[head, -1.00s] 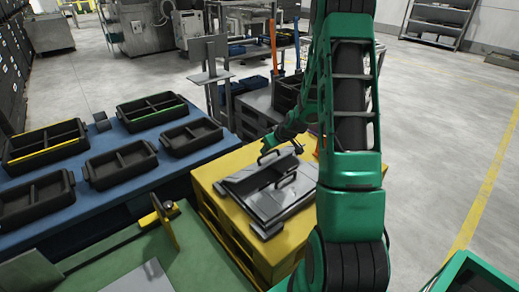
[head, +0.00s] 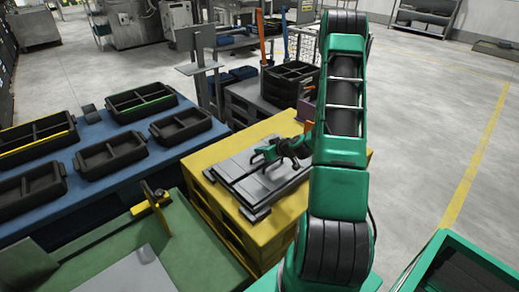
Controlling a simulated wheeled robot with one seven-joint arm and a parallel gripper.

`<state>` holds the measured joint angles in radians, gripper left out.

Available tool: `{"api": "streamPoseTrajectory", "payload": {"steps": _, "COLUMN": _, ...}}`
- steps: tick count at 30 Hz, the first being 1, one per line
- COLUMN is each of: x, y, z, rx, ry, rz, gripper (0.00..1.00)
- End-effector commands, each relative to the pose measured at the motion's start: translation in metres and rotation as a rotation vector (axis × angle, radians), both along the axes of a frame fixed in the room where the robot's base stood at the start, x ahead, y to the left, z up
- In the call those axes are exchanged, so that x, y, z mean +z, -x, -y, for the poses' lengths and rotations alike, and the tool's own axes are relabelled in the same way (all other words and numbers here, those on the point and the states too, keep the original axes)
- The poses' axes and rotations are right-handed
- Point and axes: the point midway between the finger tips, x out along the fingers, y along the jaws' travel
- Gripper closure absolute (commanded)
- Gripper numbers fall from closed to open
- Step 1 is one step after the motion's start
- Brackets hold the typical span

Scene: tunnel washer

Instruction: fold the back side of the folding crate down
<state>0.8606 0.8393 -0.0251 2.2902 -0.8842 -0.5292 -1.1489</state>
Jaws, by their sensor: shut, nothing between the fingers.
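The folding crate (head: 281,184) is grey and lies on the yellow platform. Its sides look folded down into a low, nearly flat stack, with dark feet or corners at its front edge. My gripper (head: 257,164) is shut and empty, low over the crate's middle. I cannot tell whether it touches the top panel. The gripper and my green arm hide the crate's right rear part, so the back side shows only partly; it looks about level with the rest.
The yellow platform (head: 262,237) has bare room in front of the crate. Several black divided trays (head: 110,157) stand on the blue table at left. A yellow lever (head: 152,203) rises from the green bench. A black crate (head: 291,80) stands behind; a green bin (head: 432,262) is at lower right.

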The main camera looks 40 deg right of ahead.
Motion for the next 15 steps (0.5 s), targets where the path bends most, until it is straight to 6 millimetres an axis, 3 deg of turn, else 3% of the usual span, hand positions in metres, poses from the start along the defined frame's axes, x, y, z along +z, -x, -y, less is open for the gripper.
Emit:
{"api": "streamPoseTrajectory", "payload": {"steps": 1, "x": -0.013, "y": 0.008, "z": -0.001, "rx": 0.000, "ry": -0.004, "rz": -0.025, "gripper": 1.00}}
{"api": "streamPoseTrajectory", "payload": {"steps": 4, "x": -0.019, "y": 0.012, "z": 0.000, "rx": -0.001, "ry": -0.004, "rz": -0.032, "gripper": 1.00}}
{"api": "streamPoseTrajectory", "payload": {"steps": 15, "x": -0.025, "y": 0.018, "z": 0.005, "rx": -0.008, "ry": -0.007, "rz": -0.037, "gripper": 1.00}}
